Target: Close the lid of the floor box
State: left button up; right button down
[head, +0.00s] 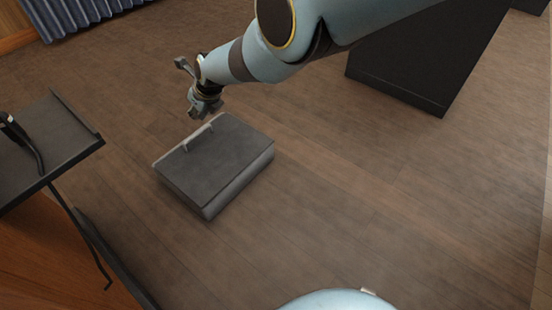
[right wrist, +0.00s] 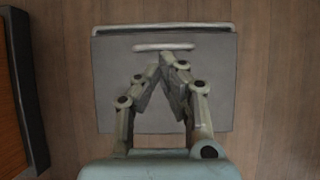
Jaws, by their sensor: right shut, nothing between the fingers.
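The floor box (head: 240,184) is a low grey box on the wooden floor in the middle left of the head view. Its dark grey lid (head: 215,160) lies flat over the top, and I see no gap at the visible edges. A pale bar handle (head: 199,137) stands near the lid's far left edge. The lid (right wrist: 110,85) and handle (right wrist: 164,47) also show in the right wrist view. My right gripper (head: 195,112) is shut and empty, above and just beyond the handle side in the head view. In the wrist view its fingertips (right wrist: 161,62) appear just below the handle. My left gripper is out of view.
A desk with a dark top (head: 45,150) stands at the left, with a cable and thin dark bar hanging from it. A large black block (head: 400,85) stands at the upper right. The floor (head: 370,210) right of the box is clear.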

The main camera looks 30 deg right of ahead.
jog(key=shift+s+r, duration=0.1)
jog(key=shift+r, duration=0.05)
dwell(0.3)
jog(key=v, duration=0.7)
